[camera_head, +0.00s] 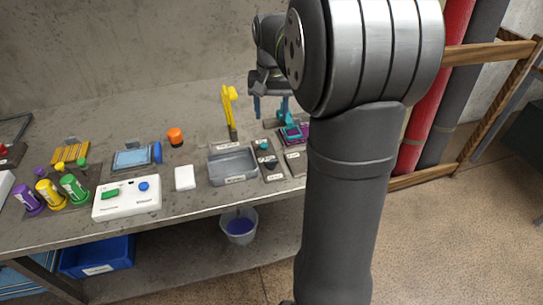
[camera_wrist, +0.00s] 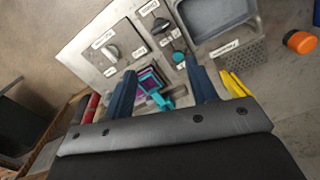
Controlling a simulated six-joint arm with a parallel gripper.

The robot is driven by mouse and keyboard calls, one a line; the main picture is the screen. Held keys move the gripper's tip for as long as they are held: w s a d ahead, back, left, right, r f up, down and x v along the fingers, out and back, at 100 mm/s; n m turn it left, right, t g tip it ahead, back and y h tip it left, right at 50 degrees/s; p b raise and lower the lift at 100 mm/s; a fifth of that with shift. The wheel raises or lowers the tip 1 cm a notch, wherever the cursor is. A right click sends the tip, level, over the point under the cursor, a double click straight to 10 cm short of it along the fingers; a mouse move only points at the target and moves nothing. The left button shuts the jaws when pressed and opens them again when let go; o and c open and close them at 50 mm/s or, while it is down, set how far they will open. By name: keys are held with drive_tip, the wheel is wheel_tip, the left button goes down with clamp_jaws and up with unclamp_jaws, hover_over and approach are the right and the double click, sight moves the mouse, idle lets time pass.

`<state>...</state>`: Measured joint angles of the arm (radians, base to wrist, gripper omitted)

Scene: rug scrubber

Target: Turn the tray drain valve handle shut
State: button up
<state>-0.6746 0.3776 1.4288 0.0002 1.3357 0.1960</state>
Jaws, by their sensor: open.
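The grey metal tray (camera_head: 233,166) sits on the bench; part of it shows at the top of the wrist view (camera_wrist: 222,15). Beside it is a narrow labelled plate with a dark handle (camera_head: 271,162) and a teal-topped knob (camera_head: 263,145). In the wrist view the dark handle (camera_wrist: 178,57) and knob (camera_wrist: 160,25) lie above my fingers. I cannot read the labels well enough to tell which is the drain valve. My gripper (camera_head: 271,108) is open, its blue fingers apart and empty in the wrist view (camera_wrist: 163,90), above a teal tool (camera_wrist: 157,94) on a purple piece.
A white block (camera_head: 185,178) and white button box (camera_head: 127,198) are left. My arm hides the bench's right end.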

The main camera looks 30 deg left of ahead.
sight(271, 160)
wheel_tip(271, 160, down, 18)
drive_tip(key=n, duration=0.3)
drive_tip(key=shift+r+n, duration=0.2)
drive_tip(key=shift+n, duration=0.1)
drive_tip(key=c, duration=0.7)
